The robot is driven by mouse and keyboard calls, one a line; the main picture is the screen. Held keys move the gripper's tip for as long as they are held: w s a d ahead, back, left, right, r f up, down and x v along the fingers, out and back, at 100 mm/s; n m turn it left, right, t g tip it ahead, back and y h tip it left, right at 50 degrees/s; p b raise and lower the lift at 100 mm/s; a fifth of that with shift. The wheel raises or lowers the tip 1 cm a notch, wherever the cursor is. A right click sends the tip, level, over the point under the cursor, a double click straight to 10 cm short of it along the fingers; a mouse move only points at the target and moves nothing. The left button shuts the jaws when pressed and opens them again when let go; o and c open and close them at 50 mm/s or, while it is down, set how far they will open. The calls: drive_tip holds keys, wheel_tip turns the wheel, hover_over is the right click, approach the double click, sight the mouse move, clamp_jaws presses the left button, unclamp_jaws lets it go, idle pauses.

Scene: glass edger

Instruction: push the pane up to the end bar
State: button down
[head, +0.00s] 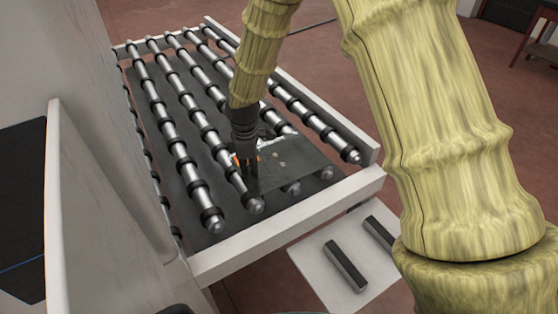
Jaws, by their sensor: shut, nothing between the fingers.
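The pane (298,164) is a dark, see-through glass sheet lying on the roller bed, near its front right corner. My gripper (250,184) points down at the pane's left side, with its fingers shut and empty. I cannot tell whether the fingertips touch the pane's edge. White bars close the bed at the front (285,226) and at the far end (160,40); which is the end bar is not clear. A strip of bed shows between the pane and the front bar. My wrist hides the pane's far left part.
Several steel rollers (165,125) with black rings run lengthwise along the bed. A white machine wall (85,80) stands at the left. A light plate with two dark blocks (345,266) sits in front of the bed. My arm covers the right side.

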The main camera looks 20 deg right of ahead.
drive_tip(key=shift+r+p, duration=0.3)
drive_tip(key=shift+s+a, duration=0.1)
drive_tip(key=shift+a, duration=0.25)
drive_tip(key=shift+s+a+p, duration=0.2)
drive_tip(key=shift+s+a, duration=0.05)
drive_tip(key=shift+a, duration=0.95)
drive_tip(key=shift+s+a+p, duration=0.15)
drive_tip(key=shift+s+a, duration=0.05)
drive_tip(key=shift+a, duration=1)
drive_tip(key=shift+f, duration=0.25)
drive_tip(key=shift+s+f+b, duration=0.3)
drive_tip(key=shift+f, duration=0.3)
drive_tip(key=shift+s+f, duration=0.1)
drive_tip(key=shift+f, duration=0.05)
drive_tip(key=shift+d, duration=0.2)
drive_tip(key=shift+a+r+p, duration=0.2)
drive_tip(key=shift+a+p, duration=0.1)
drive_tip(key=shift+p, duration=0.25)
idle(1.2)
